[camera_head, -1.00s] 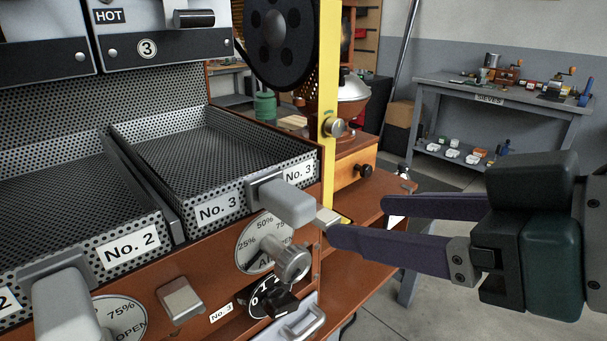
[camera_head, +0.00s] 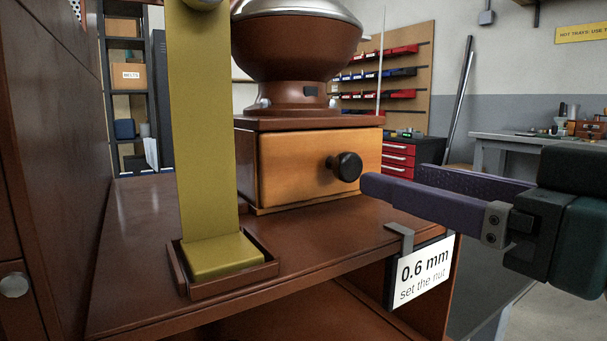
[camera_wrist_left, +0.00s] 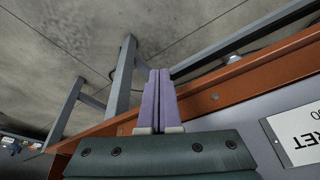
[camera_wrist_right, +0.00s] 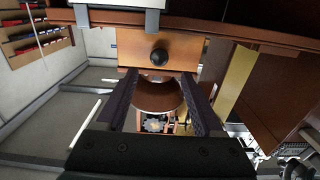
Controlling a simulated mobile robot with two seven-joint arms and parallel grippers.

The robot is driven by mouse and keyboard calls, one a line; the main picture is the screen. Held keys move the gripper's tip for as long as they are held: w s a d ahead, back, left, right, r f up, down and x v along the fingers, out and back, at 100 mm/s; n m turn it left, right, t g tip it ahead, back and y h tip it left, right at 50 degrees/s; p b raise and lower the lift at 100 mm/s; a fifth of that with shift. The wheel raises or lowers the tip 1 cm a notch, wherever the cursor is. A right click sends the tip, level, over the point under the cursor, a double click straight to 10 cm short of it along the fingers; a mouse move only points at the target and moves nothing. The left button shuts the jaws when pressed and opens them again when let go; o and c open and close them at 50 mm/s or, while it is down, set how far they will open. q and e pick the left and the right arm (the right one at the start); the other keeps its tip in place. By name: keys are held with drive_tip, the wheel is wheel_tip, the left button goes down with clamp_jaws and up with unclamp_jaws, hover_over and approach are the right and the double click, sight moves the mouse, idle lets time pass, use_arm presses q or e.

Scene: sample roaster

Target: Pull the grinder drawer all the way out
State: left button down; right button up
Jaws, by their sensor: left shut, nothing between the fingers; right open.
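The grinder drawer (camera_head: 290,168) has a light wooden front with a round black knob (camera_head: 347,166) and looks pushed in under the brown grinder (camera_head: 297,50). My right gripper (camera_head: 393,178) is open, to the right of the knob, with its fingers pointing at it. In the right wrist view the knob (camera_wrist_right: 159,57) lies ahead of the open fingertips, roughly centred between them, with nothing held; the drawer front (camera_wrist_right: 187,50) is behind it. My left gripper (camera_wrist_left: 160,100) is shut and empty in the left wrist view, away from the drawer.
A yellow upright post (camera_head: 205,130) stands in a shallow brown holder left of the drawer. A "0.6 mm set the nut" sign (camera_head: 424,270) hangs from the shelf edge below my right gripper. The shelf (camera_head: 290,238) before the drawer is clear.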

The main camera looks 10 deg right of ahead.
sight(353, 166)
drive_tip(key=b+x, duration=0.1)
drive_tip(key=x, duration=0.6)
drive_tip(key=shift+w, duration=0.35)
clamp_jaws()
drive_tip(key=shift+s, duration=0.1)
idle(1.0)
